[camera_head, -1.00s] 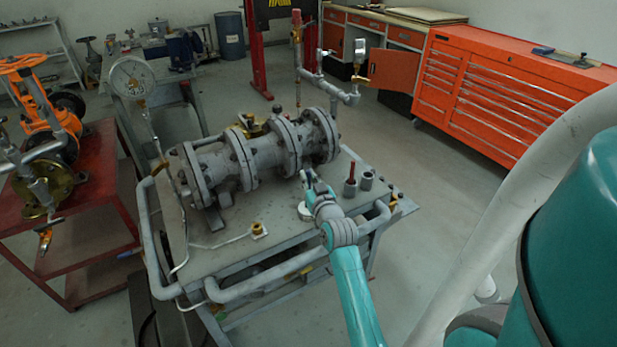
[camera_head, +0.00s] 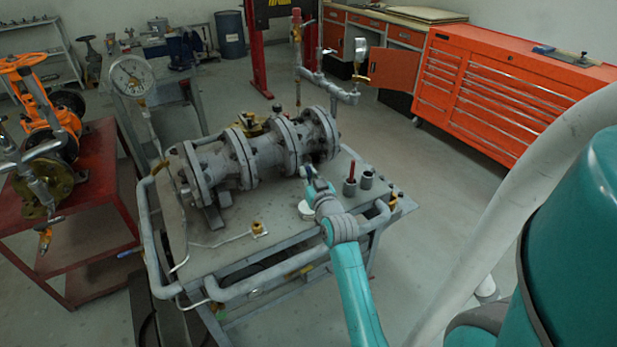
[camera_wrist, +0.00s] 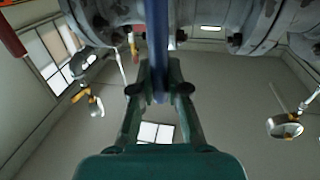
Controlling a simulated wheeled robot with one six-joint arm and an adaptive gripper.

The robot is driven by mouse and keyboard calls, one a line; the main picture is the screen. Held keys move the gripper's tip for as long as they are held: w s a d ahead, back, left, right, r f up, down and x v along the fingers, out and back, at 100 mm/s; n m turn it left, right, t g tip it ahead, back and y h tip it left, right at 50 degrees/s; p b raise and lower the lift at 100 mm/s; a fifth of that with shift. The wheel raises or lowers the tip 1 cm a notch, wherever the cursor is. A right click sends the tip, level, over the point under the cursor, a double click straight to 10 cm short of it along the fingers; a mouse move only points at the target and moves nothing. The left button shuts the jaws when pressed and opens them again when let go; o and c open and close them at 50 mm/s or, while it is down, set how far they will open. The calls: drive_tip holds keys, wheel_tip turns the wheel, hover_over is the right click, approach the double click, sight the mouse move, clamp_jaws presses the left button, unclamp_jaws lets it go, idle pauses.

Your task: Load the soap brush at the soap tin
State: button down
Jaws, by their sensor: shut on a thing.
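My gripper (camera_head: 312,180) is at the front right part of the grey bench top, in front of the flanged valve body. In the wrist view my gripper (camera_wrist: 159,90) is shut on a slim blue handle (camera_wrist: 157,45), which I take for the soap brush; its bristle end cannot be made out. A low, round white tin (camera_head: 306,210), likely the soap tin, sits on the bench beside and partly behind my wrist. I cannot tell whether the brush touches it. The wrist camera looks upward and does not show the tin.
The grey valve body (camera_head: 225,165) fills the bench's middle and hangs close over my gripper in the wrist view. Two small grey cups stand to the right, one (camera_head: 350,188) holding a red-handled item. A brass fitting (camera_head: 259,229) lies front left. A pipe rail (camera_head: 270,285) edges the bench.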

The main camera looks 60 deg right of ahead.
drive_tip(key=shift+r, duration=2.85)
